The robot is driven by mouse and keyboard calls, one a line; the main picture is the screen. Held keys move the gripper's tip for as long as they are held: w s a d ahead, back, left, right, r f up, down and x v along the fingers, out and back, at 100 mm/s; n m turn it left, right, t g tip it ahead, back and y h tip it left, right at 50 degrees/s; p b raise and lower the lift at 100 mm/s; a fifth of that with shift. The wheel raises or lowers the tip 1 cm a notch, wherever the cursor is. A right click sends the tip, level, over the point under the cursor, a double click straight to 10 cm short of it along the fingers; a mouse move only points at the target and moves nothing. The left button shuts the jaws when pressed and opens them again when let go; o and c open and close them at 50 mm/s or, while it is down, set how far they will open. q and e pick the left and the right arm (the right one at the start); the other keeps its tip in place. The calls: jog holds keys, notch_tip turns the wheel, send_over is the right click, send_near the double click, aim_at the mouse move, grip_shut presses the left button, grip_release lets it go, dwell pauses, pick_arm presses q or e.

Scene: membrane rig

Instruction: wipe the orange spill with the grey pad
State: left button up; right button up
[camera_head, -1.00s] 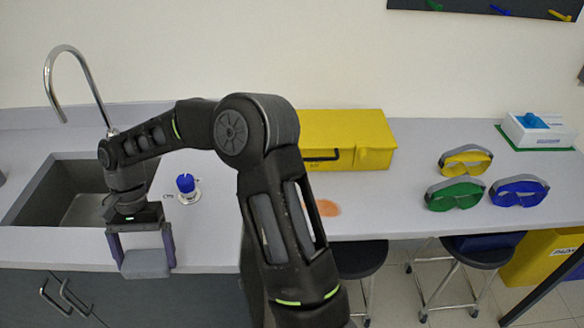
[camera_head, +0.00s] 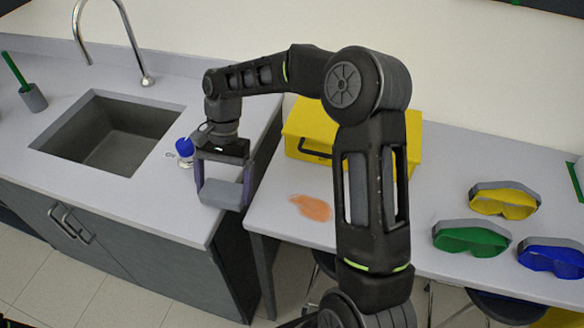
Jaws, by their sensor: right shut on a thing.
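The orange spill (camera_head: 312,207) is a flat smear on the pale bench, just right of the gap between the two counters. My right gripper (camera_head: 223,185) is shut on the grey pad (camera_head: 222,195), which sits between its two fingers. The pad is near the right front part of the sink counter, left of the spill. I cannot tell whether the pad touches the counter. My right arm crosses the view and stands just right of the spill. My left gripper does not show.
A blue-capped bottle (camera_head: 185,150) stands just left of the gripper, by the sink (camera_head: 112,135). A yellow case (camera_head: 310,130) lies behind the spill, partly hidden by my arm. Yellow (camera_head: 504,203), green (camera_head: 472,240) and blue goggles (camera_head: 552,256) lie at the right.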

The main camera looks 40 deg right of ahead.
pick_arm(q)
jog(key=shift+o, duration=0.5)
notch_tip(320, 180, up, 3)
jog(key=p, duration=0.3)
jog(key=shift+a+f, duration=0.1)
pick_arm(e)
jog(key=s+d+r+m, duration=0.1)
jog(key=d, duration=0.1)
jog(key=s+d+r, duration=0.1)
jog(key=d, duration=0.1)
jog(key=s+d+r+m, duration=0.1)
jog(key=s+d, duration=0.1)
jog(key=d, duration=0.1)
jog(key=shift+d+r+m+t, duration=0.1)
jog(key=shift+r+m+t, duration=0.2)
jog(key=shift+t, duration=0.1)
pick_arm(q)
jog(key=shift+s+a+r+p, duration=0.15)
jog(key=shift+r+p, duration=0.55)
pick_arm(e)
jog(key=s+d+r+m+t+y, duration=0.1)
jog(key=s+d+r+m, duration=0.1)
jog(key=s+d, duration=0.2)
jog(key=shift+s+d+m, duration=0.35)
jog(key=shift+d+m, duration=0.05)
jog(key=shift+d, duration=0.05)
